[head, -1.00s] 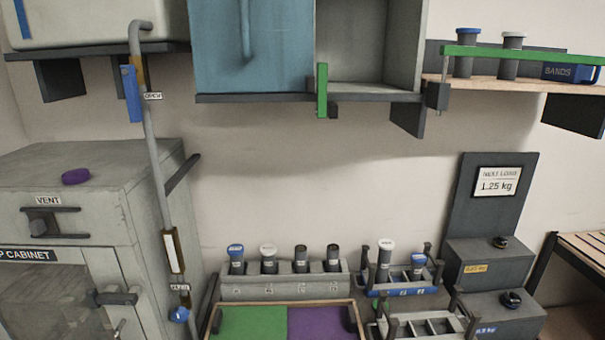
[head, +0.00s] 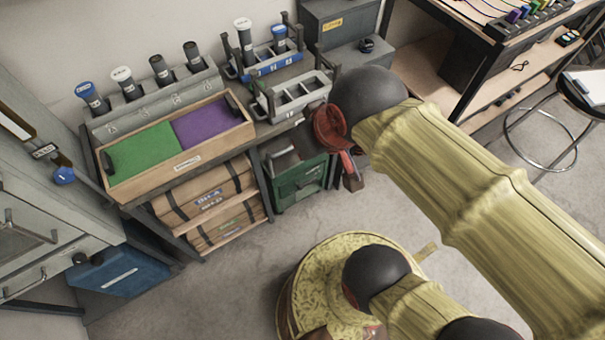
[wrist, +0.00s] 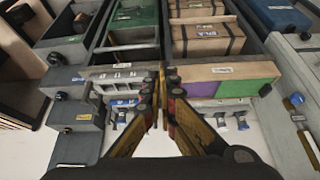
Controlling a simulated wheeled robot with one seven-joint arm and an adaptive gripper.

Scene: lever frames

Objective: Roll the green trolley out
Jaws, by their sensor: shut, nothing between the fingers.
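The green trolley (head: 300,183) stands on the floor in the bay under the right part of the bench, to the right of the crate shelves. A grey bar shows at its upper front. The trolley shows upside down at the top of the wrist view (wrist: 135,14). My gripper (head: 352,182) is small and partly hidden by my arm in the head view, just right of the trolley and apart from it. In the wrist view my gripper (wrist: 165,78) has its fingertips together and empty, in front of the bench edge.
Brown crates (head: 205,190) fill the shelves left of the trolley. A blue drawer (head: 125,270) stands low at the left. A stool (head: 550,125) stands at the right. The floor (head: 225,270) before the bench is clear. A wooden tray (head: 180,165) lies on the bench.

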